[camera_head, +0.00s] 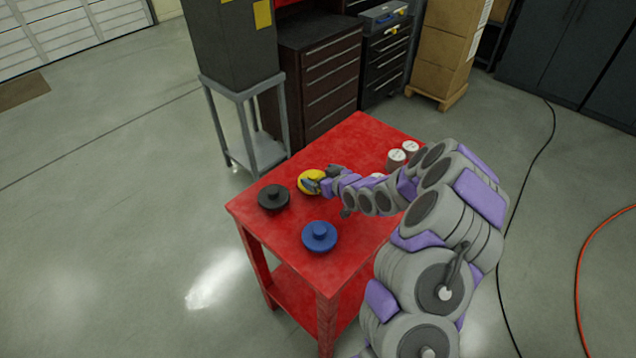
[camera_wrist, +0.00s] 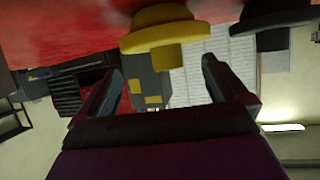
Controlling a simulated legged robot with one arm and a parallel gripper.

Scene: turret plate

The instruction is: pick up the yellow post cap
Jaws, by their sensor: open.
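The yellow post cap (camera_head: 306,181) sits on the red table, a round disc with a smaller knob. In the wrist view the yellow cap (camera_wrist: 165,38) appears upside down at the top centre, its knob pointing down in the picture. My gripper (camera_head: 319,185) is at the cap's right side in the head view and covers part of it. In the wrist view my gripper (camera_wrist: 160,66) is open, with its two fingers apart. The knob lies between and beyond the fingertips; I cannot tell whether they touch it.
A black cap (camera_head: 273,197) and a blue cap (camera_head: 319,237) sit on the red table (camera_head: 360,135). White-topped cans (camera_head: 396,158) stand to the right, near my arm. A grey stand (camera_head: 240,92) and dark drawers (camera_head: 332,70) are behind the table.

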